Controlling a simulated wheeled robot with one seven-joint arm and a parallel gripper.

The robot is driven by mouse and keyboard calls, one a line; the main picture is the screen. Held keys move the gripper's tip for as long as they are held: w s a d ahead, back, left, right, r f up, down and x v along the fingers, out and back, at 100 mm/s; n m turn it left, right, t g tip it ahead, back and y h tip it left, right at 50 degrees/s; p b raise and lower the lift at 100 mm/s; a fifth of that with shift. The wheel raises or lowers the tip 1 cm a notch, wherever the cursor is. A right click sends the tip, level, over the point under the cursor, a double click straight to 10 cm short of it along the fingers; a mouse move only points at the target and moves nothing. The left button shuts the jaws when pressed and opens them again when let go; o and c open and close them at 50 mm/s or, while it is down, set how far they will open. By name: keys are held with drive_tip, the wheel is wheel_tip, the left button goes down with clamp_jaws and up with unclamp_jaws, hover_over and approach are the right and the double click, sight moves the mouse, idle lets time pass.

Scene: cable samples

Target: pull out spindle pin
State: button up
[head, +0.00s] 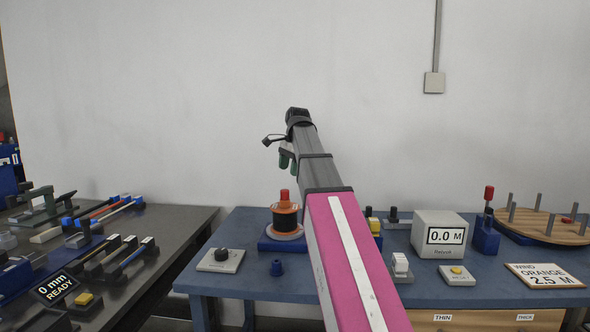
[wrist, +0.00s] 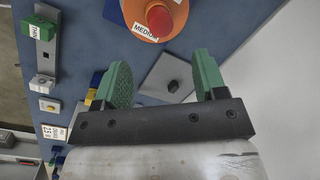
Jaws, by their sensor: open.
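The red spindle pin (head: 285,196) stands upright on top of a spool of dark wire with orange flanges (head: 286,231). The spool sits on a blue base on the blue bench. In the wrist view the pin's round red top (wrist: 159,19) shows at the upper edge, over the orange flange labelled "MEDIUM". My gripper (head: 286,159), with green fingers, hangs above the spool in the head view. In the wrist view my gripper (wrist: 163,76) is open and empty, and the pin is beyond the fingertips, not between them.
A white counter box reading 0.0 M (head: 439,238) and a wooden turntable with pegs (head: 548,226) stand right. A dark table with tools (head: 170,240) is left.

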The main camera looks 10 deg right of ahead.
sight(284, 190)
drive_tip(key=f+m, duration=0.3)
drive_tip(key=a+f+m+t+y, duration=0.1)
drive_tip(key=f+m, duration=0.2)
drive_tip(key=m, duration=0.1)
drive_tip(key=w+f+m+y, duration=0.1)
drive_tip(key=f+m, duration=0.2)
drive_tip(key=m, duration=0.1)
drive_tip(key=shift+a+f, duration=0.25)
drive_tip(key=shift+a, duration=0.1)
idle(0.4)
drive_tip(key=c, duration=1.1)
drive_tip(key=shift+r, duration=0.7)
drive_tip(key=shift+r, duration=4.3)
drive_tip(key=shift+s, duration=0.1)
